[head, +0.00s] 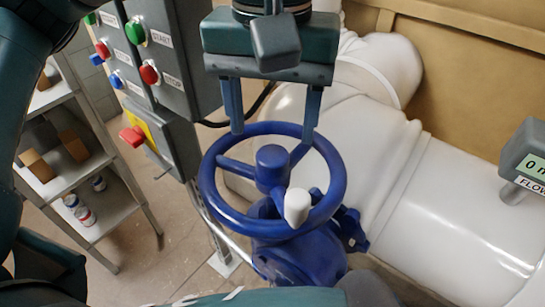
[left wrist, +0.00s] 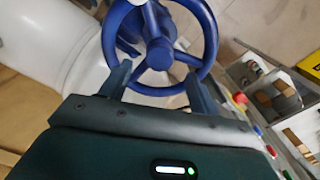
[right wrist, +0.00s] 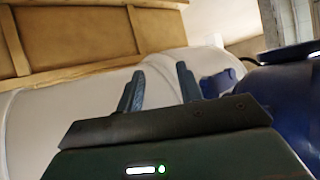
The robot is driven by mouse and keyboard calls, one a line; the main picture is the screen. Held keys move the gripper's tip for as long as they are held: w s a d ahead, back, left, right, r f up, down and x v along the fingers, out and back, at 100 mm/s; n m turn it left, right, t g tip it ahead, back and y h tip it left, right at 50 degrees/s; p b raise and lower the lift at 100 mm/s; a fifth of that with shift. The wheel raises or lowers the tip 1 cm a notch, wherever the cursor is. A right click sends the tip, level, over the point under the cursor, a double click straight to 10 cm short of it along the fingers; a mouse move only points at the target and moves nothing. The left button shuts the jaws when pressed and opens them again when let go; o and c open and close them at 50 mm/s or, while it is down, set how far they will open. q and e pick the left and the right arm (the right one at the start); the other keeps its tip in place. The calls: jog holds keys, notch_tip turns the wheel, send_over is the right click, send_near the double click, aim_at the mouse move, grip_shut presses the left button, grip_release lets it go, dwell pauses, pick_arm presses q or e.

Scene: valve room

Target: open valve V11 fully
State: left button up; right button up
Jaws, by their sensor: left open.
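A blue handwheel (head: 215,196) with a blue hub and a white knob (head: 297,206) on its rim sits on a blue valve body (head: 305,262). No V11 label is legible. My left gripper (head: 272,136) is at the wheel's far side, fingers spread wide and pointing at the rim. In the left wrist view the wheel (left wrist: 208,35) lies just beyond and between the fingertips (left wrist: 157,72); I cannot tell whether they touch it. My right gripper (right wrist: 160,72) shows only in its wrist view, fingers apart with nothing between them, near the white pipe.
A grey control box (head: 165,45) with START and STOP buttons stands left of the wheel. A metal shelf (head: 115,207) holds boxes and cans.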

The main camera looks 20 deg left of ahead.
pick_arm(q)
jog(key=m, duration=0.3)
pick_arm(e)
jog(key=shift+f, duration=0.35)
